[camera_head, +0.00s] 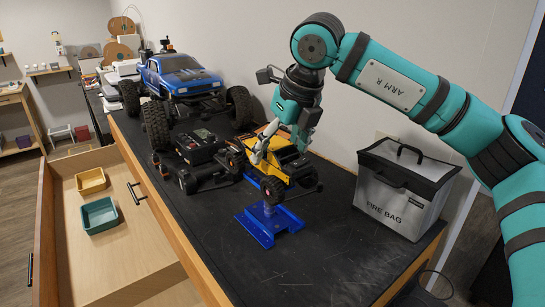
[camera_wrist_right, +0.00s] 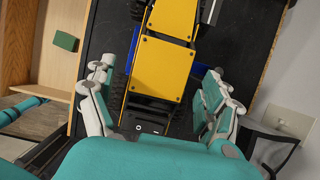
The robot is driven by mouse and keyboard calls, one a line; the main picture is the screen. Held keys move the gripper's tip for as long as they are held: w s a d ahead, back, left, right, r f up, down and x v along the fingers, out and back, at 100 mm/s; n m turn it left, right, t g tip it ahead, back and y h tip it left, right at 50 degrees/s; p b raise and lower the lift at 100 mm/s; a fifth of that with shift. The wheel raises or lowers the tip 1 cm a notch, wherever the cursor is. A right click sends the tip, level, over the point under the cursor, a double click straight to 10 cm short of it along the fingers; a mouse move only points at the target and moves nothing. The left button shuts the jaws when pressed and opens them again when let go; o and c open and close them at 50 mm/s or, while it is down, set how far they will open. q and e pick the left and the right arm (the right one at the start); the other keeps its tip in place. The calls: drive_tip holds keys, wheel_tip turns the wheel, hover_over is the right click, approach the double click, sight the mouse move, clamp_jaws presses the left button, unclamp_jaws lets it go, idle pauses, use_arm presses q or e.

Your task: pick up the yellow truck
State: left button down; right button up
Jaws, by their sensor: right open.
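The yellow truck (camera_head: 284,162) sits raised on a blue stand (camera_head: 269,222) on the black bench top. In the right wrist view the truck's yellow panels (camera_wrist_right: 161,66) run up the middle of the picture. My right gripper (camera_head: 265,155) comes down on the truck from above. In the right wrist view its two open fingers (camera_wrist_right: 160,100) lie on either side of the truck, with gaps visible between fingers and body. Whether a finger touches the truck is unclear. My left gripper is not in view.
A blue monster truck (camera_head: 180,76) and a dark chassis (camera_head: 197,150) stand left of the yellow truck, the chassis very close to it. A grey fire bag (camera_head: 400,190) stands at the right. An open drawer (camera_head: 125,250) holds yellow and green trays.

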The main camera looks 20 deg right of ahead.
drive_tip(key=p+x, duration=0.1)
drive_tip(key=x, duration=0.2)
drive_tip(key=shift+w+a+f, duration=0.1)
drive_tip(key=shift+w+a, duration=0.1)
drive_tip(key=shift+w, duration=0.1)
drive_tip(key=shift+w+f, duration=0.1)
drive_tip(key=shift+f, duration=0.1)
drive_tip(key=c, duration=1.5)
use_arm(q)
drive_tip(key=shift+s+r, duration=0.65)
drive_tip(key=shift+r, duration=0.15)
use_arm(e)
drive_tip(key=shift+r, duration=0.1)
drive_tip(key=shift+c, duration=0.6)
